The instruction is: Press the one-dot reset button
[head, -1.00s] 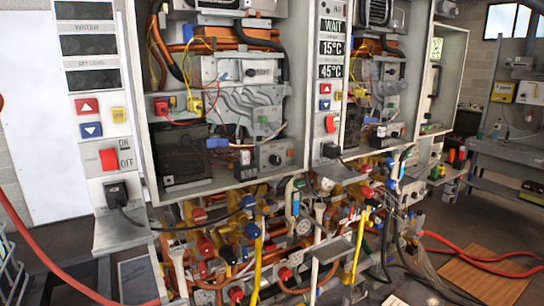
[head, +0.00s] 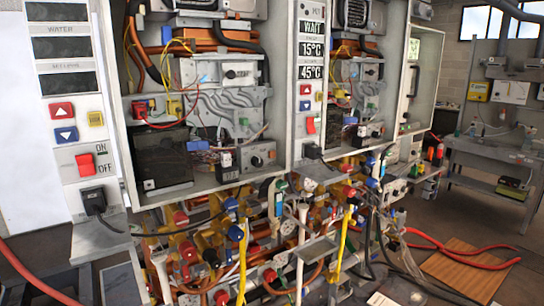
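No reset button with a readable dot mark shows. The left heater's panel (head: 75,140) has a red up button (head: 61,110), a blue down button (head: 66,135), a small yellow button (head: 95,119) and a red ON/OFF rocker switch (head: 85,165). Any dots on these are too small to tell. Neither of my grippers is in view.
Open heater cabinets expose wiring and dark boxes (head: 160,158). Dense pipes and valves (head: 240,250) hang beneath them. A red hose (head: 460,252) and a brown board (head: 462,270) lie on the floor at right. A workbench (head: 490,160) stands behind, with some open floor before it.

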